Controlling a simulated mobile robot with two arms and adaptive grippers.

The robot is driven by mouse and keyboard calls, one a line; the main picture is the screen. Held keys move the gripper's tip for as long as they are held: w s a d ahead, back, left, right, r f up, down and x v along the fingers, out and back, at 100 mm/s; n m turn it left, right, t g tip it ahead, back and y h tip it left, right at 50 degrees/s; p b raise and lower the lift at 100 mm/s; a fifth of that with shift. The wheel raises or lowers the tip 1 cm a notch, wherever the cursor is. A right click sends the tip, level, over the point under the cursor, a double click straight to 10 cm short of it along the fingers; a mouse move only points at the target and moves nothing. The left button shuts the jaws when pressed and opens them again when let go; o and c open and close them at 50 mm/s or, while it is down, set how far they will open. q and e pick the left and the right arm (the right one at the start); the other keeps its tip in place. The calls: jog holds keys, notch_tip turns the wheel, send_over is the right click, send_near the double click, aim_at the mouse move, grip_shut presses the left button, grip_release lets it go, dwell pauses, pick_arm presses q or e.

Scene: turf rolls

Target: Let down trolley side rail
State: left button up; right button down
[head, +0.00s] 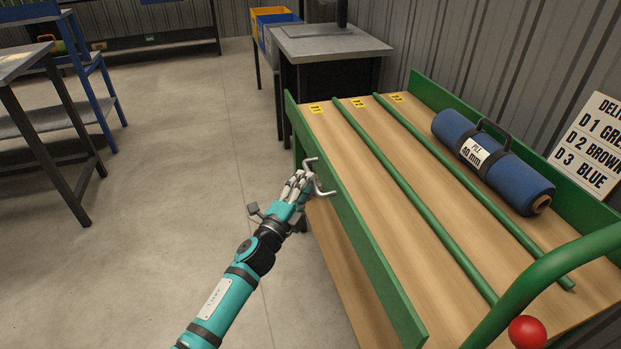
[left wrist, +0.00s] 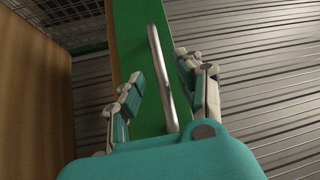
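The trolley's green side rail (head: 349,210) stands upright along the left edge of the wooden deck (head: 375,185). A grey metal handle (head: 322,182) sticks out from the rail's outer face. My left gripper (head: 298,187) is at this handle. In the left wrist view my left gripper (left wrist: 165,95) has its fingers apart, one on each side of the handle (left wrist: 162,75), with gaps visible on both sides. The green rail (left wrist: 140,50) lies behind it. My right gripper is not in view.
A blue turf roll (head: 490,163) lies in the deck's right lane. Green dividers (head: 420,203) split the deck. A curved green push bar (head: 535,280) with a red knob (head: 527,332) is at lower right. The floor (head: 180,190) left of the trolley is clear.

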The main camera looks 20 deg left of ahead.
pick_arm(q)
jog(key=x, duration=0.3)
jog(key=shift+w, duration=0.2)
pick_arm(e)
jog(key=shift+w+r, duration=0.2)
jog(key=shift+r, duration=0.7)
pick_arm(q)
jog(key=c, duration=0.6)
grip_shut()
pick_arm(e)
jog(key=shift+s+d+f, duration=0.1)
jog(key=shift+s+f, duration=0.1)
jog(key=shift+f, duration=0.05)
